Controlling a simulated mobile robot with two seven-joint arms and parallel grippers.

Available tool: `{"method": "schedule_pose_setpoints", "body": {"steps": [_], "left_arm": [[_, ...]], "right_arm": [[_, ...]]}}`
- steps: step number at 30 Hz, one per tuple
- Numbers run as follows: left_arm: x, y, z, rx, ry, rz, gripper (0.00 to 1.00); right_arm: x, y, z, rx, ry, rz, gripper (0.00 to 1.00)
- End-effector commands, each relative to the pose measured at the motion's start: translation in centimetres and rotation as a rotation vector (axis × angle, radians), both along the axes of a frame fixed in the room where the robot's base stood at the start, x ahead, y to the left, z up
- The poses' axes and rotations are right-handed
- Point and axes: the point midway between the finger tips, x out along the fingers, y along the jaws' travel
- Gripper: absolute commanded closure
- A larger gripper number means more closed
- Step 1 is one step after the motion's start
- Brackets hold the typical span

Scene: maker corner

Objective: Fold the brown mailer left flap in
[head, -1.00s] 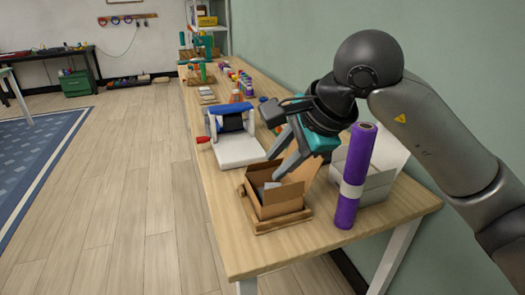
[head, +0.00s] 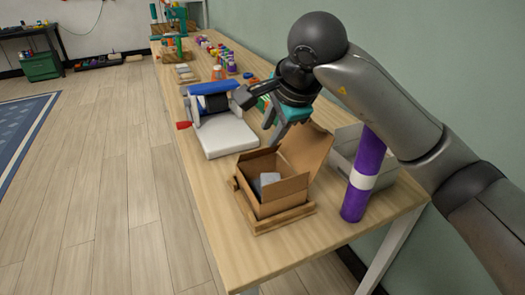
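The brown mailer (head: 283,194) is an open cardboard box in a shallow wooden tray (head: 284,217) on the bench. A grey item (head: 269,179) lies inside it. One large flap (head: 308,149) stands up from its back right side and leans outward. No flap covers the opening; I cannot tell which flap the task calls left. My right gripper (head: 275,129), with teal parts, is above and behind the box, close to the standing flap's upper left edge. Its fingers look apart, with nothing between them. Whether it touches the flap is unclear. My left gripper is not in view.
A purple roll with a white band (head: 363,180) stands right of the mailer, before a grey-white box (head: 348,142). A white and blue device (head: 225,133) with a red handle is behind left. Several small coloured items (head: 222,55) line the bench further back. The front bench surface is clear.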

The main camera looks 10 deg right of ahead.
Motion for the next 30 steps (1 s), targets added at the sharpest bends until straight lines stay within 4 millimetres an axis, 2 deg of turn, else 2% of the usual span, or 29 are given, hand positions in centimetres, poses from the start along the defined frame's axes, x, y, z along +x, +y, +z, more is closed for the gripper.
{"method": "schedule_pose_setpoints", "body": {"steps": [3, 13, 20, 29, 30], "left_arm": [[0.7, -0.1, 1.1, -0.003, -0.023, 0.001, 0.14], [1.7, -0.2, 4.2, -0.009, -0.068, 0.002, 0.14], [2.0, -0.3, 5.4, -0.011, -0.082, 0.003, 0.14], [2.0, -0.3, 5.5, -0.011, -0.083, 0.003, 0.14], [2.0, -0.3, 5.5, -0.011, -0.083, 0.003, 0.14]], "right_arm": [[0.9, 0.4, -2.1, 0.001, 0.004, 0.0, 0.67], [3.2, 1.1, -5.7, 0.001, 0.002, -0.001, 0.67], [3.9, 1.3, -6.8, 0.0, 0.0, -0.001, 0.67], [4.0, 1.3, -6.8, 0.0, 0.0, 0.0, 0.67], [4.0, 1.3, -6.8, 0.0, 0.0, 0.0, 0.7]]}}
